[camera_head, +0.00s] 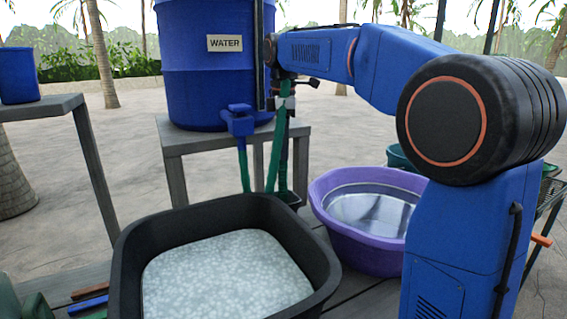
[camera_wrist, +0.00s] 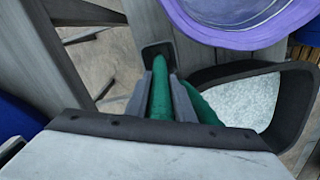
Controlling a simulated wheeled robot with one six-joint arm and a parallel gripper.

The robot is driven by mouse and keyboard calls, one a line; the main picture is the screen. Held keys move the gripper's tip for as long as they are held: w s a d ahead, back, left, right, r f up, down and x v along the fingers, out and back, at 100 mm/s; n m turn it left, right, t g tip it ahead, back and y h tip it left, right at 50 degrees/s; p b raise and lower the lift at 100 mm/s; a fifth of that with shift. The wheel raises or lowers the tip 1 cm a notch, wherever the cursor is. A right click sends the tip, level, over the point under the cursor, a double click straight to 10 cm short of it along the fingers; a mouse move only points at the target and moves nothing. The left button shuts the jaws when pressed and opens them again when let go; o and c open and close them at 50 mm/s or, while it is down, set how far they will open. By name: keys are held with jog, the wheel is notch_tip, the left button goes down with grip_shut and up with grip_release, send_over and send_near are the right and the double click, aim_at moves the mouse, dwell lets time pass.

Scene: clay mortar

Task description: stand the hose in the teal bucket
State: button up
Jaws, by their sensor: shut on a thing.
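The green hose (camera_head: 272,160) runs from the blue tap (camera_head: 238,120) on the water barrel and loops up to my gripper (camera_head: 285,102). My gripper is shut on the hose, well above the tabletop, in front of the barrel's right side. In the wrist view my gripper (camera_wrist: 164,88) has its two grey fingers on either side of the hose (camera_wrist: 160,98), and another stretch of hose lies to the right. The teal bucket (camera_head: 400,157) shows only in part in the head view, behind the purple tub and partly hidden by my arm. The hose is apart from it.
A black trough (camera_head: 325,262) with pale, speckled contents stands in front. The purple tub (camera_head: 335,212), holding water, is right of it. A small dark holder (camera_head: 292,198) is below the hose. The blue barrel (camera_head: 205,80) stands on a grey table (camera_head: 180,140) behind.

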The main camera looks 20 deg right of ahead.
jog(key=shift+r, duration=5.8)
